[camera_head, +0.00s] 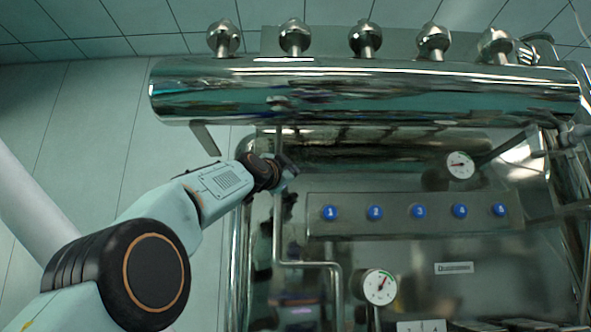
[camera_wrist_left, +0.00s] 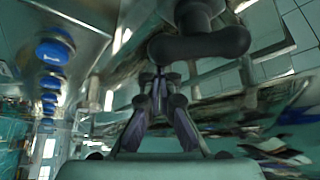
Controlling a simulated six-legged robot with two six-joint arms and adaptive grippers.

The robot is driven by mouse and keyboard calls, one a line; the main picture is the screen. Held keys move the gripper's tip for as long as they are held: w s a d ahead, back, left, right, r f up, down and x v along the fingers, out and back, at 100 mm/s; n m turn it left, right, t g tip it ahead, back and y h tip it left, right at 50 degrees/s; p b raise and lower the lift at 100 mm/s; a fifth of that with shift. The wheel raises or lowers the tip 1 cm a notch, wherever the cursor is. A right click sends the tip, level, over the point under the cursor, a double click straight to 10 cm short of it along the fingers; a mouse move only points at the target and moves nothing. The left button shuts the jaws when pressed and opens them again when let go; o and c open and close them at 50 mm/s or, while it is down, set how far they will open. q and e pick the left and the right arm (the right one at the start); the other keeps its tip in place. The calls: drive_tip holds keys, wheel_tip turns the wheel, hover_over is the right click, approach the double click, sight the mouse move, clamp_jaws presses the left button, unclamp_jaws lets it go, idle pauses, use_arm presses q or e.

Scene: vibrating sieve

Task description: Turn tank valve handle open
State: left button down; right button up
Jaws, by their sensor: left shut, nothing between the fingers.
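My left gripper (camera_head: 289,170) is at the left side of the steel machine, below the large horizontal tank (camera_head: 360,82). Its fingers are shut and empty; they meet at the middle of the left wrist view (camera_wrist_left: 158,73). A dark grey handle bar (camera_wrist_left: 205,45) with rounded ends, likely the valve handle, lies just above the fingertips in that view. I cannot tell whether they touch. In the head view a flat grey bar (camera_head: 206,138) hangs under the tank's left end, up and left of the gripper; I cannot tell if it is the same part. My right gripper is not in view.
A panel with several numbered blue buttons (camera_head: 330,213) is right of the gripper. A thin vertical pipe (camera_head: 278,225) runs close by it. Gauges (camera_head: 380,287) and (camera_head: 460,165) sit farther right. The tiled wall (camera_head: 90,130) leaves free room at left.

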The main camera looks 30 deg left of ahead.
use_arm(q)
drive_tip(key=a+m, duration=0.1)
drive_tip(key=s+a+f+m+g+h+b, duration=0.1)
drive_tip(key=m, duration=0.1)
drive_tip(key=shift+s+a+f+h, duration=0.1)
drive_tip(key=shift+s+f+h, duration=0.05)
drive_tip(key=shift+f+h, duration=0.15)
idle(0.7)
idle(0.4)
idle(0.4)
